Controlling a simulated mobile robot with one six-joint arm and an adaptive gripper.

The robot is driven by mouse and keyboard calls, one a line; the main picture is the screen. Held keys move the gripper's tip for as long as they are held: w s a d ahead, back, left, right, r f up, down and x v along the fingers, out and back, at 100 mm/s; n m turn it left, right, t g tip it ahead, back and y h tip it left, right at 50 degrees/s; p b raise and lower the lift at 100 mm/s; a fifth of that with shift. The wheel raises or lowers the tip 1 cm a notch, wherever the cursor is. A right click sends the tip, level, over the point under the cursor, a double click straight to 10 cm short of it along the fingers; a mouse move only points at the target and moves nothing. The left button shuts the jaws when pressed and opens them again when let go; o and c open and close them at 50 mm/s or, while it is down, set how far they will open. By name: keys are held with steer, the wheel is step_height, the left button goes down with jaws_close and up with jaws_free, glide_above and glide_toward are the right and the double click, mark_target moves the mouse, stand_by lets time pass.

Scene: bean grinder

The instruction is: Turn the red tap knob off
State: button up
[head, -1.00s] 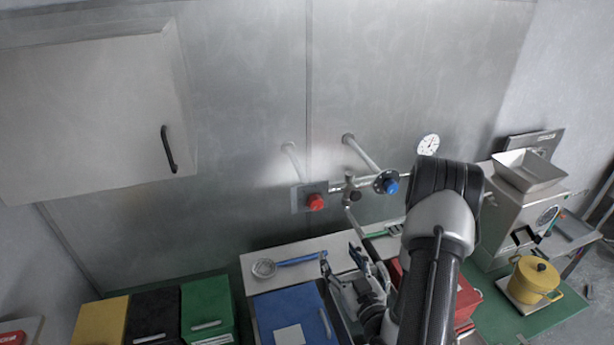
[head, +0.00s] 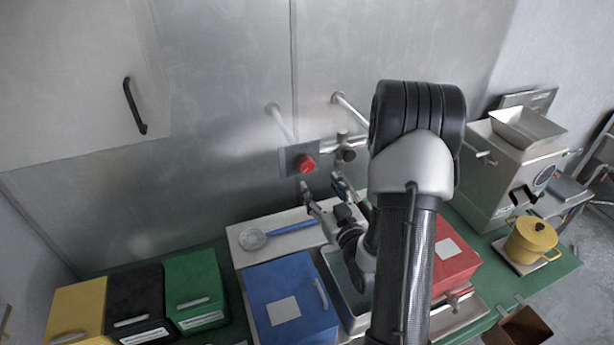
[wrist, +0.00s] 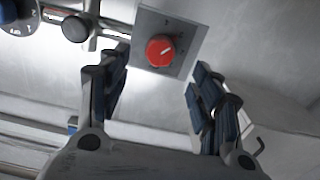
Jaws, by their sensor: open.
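The red tap knob (head: 306,164) sits on a square grey plate on the back wall. In the wrist view the red knob (wrist: 161,51) shows a pale pointer mark on its face, tilted towards the upper right. My gripper (head: 320,183) is open and empty, just below and in front of the knob in the head view. In the wrist view my gripper's fingers (wrist: 158,82) are spread to either side below the knob, apart from it. A blue knob (wrist: 17,14) shows at the upper left of the wrist view; in the head view my arm hides it.
Pipes (head: 345,152) run right of the knob. A blue box (head: 285,300), a red box (head: 455,262) and a strainer (head: 253,239) lie below. A grinder (head: 500,170) and yellow pot (head: 531,240) stand right. The wall left of the knob is clear.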

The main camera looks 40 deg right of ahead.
mark_target(308, 168)
steer(key=shift+b+x, duration=0.75)
steer(key=shift+b, duration=2.2)
steer(key=p+x, duration=0.1)
steer(key=x, duration=0.8)
steer(key=shift+a, duration=0.1)
steer(key=shift+s+r, duration=0.1)
steer(key=c, duration=1.1)
